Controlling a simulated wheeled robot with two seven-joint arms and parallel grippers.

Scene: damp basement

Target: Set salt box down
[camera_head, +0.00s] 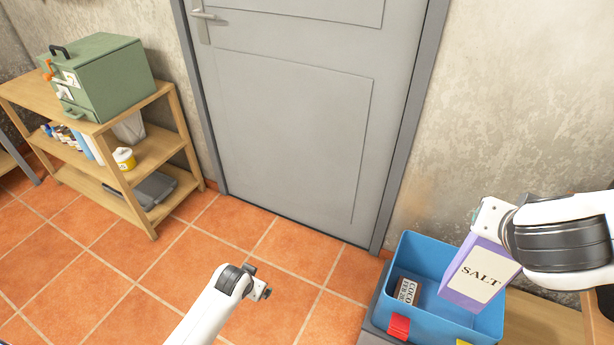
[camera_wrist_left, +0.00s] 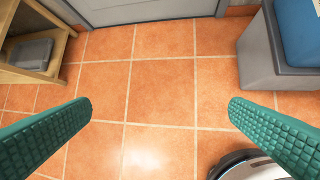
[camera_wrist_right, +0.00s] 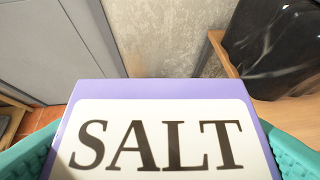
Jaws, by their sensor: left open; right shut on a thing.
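The salt box (camera_head: 478,274) is purple with a white label reading SALT. My right gripper (camera_head: 487,229) is shut on its upper part and holds it tilted over the blue crate (camera_head: 424,249). The box hides part of the crate's inside, and I cannot tell whether its bottom touches anything. In the right wrist view the salt box (camera_wrist_right: 160,92) fills the lower middle between the green finger pads. My left gripper (camera_head: 262,287) is open and empty over the tiled floor. Its two green fingers stand wide apart in the left wrist view (camera_wrist_left: 160,125).
A small box labelled COCO (camera_head: 407,291) lies inside the crate at the left. A grey door (camera_head: 290,110) stands behind. A wooden shelf (camera_head: 150,155) with a green cabinet (camera_head: 110,80) stands left. The middle floor is clear.

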